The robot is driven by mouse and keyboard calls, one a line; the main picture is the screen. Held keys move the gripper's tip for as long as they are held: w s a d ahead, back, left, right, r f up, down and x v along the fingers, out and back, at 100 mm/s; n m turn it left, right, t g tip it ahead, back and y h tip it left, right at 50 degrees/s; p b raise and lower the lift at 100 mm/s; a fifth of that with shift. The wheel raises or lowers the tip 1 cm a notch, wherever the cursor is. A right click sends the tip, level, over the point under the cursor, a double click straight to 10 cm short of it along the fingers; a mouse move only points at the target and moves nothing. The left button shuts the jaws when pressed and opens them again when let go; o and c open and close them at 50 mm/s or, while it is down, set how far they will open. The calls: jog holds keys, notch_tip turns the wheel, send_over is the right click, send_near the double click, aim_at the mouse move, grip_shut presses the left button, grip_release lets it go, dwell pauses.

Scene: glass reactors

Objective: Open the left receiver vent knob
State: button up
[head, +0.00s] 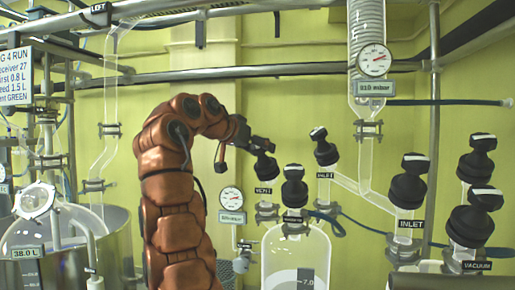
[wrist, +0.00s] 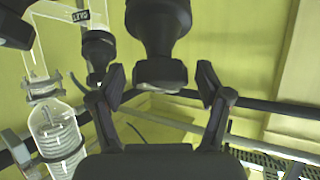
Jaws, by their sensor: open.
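The black vent knob (head: 265,168) stands at the left above the glass receiver (head: 297,250), with a small dark label on the fitting under it that seems to read VENT. My gripper (head: 256,147) is just above and to the left of this knob at the end of my orange arm. In the wrist view, my open gripper (wrist: 161,84) has its two fingers on either side of the end of a black knob (wrist: 158,71), apparently the same one. A gap shows between the knob and each finger. The lower part of the gripper hides the rest.
Another black knob (head: 294,187) stands close to the right, with a tilted one (head: 324,148) behind it. An inlet knob (head: 408,184) and a vacuum knob (head: 472,220) are further right. A pressure gauge (head: 231,198) hangs near my arm. Steel rails cross behind.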

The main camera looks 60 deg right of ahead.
jog(key=shift+c, duration=0.2)
jog(key=c, duration=1.1)
jog(key=shift+a+n, duration=0.1)
jog(key=shift+n, duration=0.4)
jog(key=shift+s+t, duration=0.1)
jog(key=shift+t, duration=0.3)
jog(key=shift+r+n+t+b, duration=0.1)
jog(key=shift+n+t+b, duration=0.25)
jog(key=shift+n, duration=0.35)
jog(key=shift+n+t, duration=0.25)
jog(key=shift+n, duration=0.35)
jog(key=shift+n+t, duration=0.4)
